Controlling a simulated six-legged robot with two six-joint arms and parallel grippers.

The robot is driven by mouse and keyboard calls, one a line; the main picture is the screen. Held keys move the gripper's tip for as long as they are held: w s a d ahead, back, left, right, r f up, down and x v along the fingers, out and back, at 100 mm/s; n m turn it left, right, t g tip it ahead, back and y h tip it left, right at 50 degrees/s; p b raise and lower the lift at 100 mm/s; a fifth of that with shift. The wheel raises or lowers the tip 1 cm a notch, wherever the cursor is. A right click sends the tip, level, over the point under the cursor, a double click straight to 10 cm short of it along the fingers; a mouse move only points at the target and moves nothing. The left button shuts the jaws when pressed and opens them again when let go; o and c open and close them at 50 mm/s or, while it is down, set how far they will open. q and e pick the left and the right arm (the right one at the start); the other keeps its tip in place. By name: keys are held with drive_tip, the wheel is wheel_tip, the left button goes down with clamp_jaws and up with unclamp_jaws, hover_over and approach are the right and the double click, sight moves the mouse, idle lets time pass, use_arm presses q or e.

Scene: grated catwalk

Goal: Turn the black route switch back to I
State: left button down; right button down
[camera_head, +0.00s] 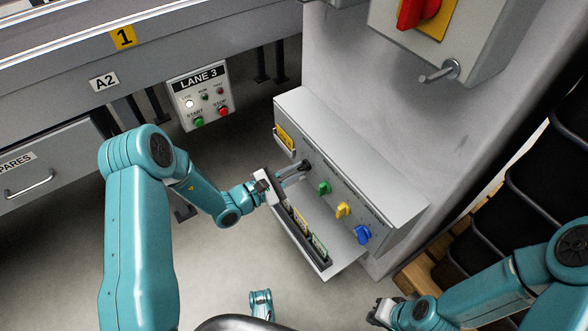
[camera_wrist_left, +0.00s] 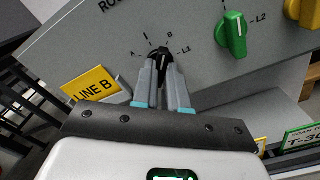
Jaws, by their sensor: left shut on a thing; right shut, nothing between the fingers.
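The black route switch (camera_head: 306,165) is the leftmost knob on the grey sloped panel. In the left wrist view the black switch (camera_wrist_left: 161,52) shows between my fingertips, with marks A, I, B and L1 around it. My left gripper (camera_head: 292,172) is shut on the switch; its two fingers also show in the left wrist view (camera_wrist_left: 162,74). The fingers hide part of the knob, and I cannot tell exactly which mark it points to. My right gripper (camera_head: 376,312) is shut and empty, low in the head view, away from the panel.
Green (camera_head: 324,188), yellow (camera_head: 343,209) and blue (camera_head: 362,234) knobs follow to the right on the panel. A tray with tags (camera_head: 325,268) juts out below. The LANE 3 box (camera_head: 200,92) hangs left. A red switch (camera_head: 418,12) is above; dark bins (camera_head: 545,185) stand right.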

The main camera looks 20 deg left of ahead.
use_arm(q)
drive_tip(key=n+p, duration=0.2)
drive_tip(key=n, duration=0.1)
drive_tip(key=shift+r, duration=0.15)
drive_tip(key=shift+n+p, duration=0.8)
drive_tip(key=shift+n, duration=1.2)
use_arm(e)
drive_tip(key=shift+s+a+r, duration=0.1)
drive_tip(key=shift+s+r, duration=0.05)
drive_tip(key=shift+r, duration=0.45)
drive_tip(key=shift+s+a+r, duration=0.15)
drive_tip(key=shift+r, duration=0.45)
drive_tip(key=shift+s+a+r, duration=0.1)
drive_tip(key=shift+s+r, duration=0.05)
drive_tip(key=shift+r, duration=0.45)
use_arm(q)
drive_tip(key=c, duration=1.2)
unclamp_jaws()
drive_tip(key=shift+o, duration=0.2)
